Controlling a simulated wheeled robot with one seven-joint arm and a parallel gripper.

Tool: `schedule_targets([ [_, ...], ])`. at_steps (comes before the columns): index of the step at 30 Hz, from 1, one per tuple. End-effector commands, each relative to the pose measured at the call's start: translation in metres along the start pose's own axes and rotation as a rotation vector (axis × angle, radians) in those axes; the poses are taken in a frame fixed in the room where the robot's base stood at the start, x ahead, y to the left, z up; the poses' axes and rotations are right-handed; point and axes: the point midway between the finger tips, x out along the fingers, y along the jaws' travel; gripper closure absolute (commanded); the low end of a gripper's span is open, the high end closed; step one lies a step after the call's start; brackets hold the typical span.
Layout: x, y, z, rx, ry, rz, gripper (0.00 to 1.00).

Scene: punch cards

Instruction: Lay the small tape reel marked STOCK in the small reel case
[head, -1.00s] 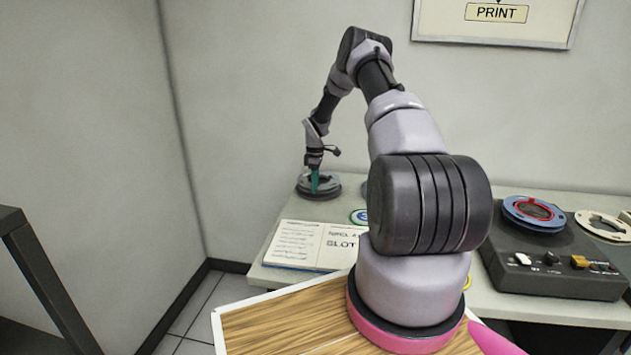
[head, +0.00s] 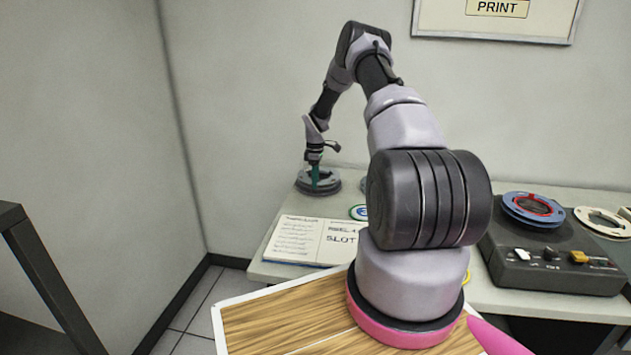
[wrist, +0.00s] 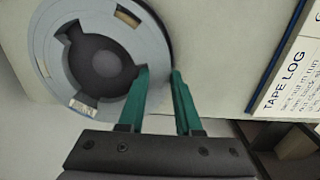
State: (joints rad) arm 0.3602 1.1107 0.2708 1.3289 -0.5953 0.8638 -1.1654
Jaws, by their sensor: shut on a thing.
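A grey reel (wrist: 46,52) with a dark three-armed hub fills the upper left of the wrist view. Small pale labels sit on its face, too blurred to read, so I cannot confirm STOCK. My gripper (wrist: 158,73) has its green fingers astride the reel's rim, one inside the ring and one outside, shut on it. In the head view my gripper (head: 315,188) points down at the round grey reel (head: 331,185) at the table's far left. I cannot tell whether the reel rests on the table or in anything. I cannot make out the small reel case.
An open log book (head: 300,240) lies in front of the reel. A blue-and-white round item (head: 358,212) is partly hidden by my arm. A dark tape machine (head: 560,270) with a blue reel stands at right, beside a cream reel (head: 603,222). A wall is close behind.

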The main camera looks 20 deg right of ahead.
Motion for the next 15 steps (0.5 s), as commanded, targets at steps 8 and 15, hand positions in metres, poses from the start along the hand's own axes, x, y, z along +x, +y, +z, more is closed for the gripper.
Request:
schedule_targets([
  [8, 0.0005, 0.0002, -0.0002, 0.0, 0.0, 0.001, 1.0],
  [15, 0.0059, 0.0002, -0.0001, 0.001, 0.0, 0.0, 1.0],
])
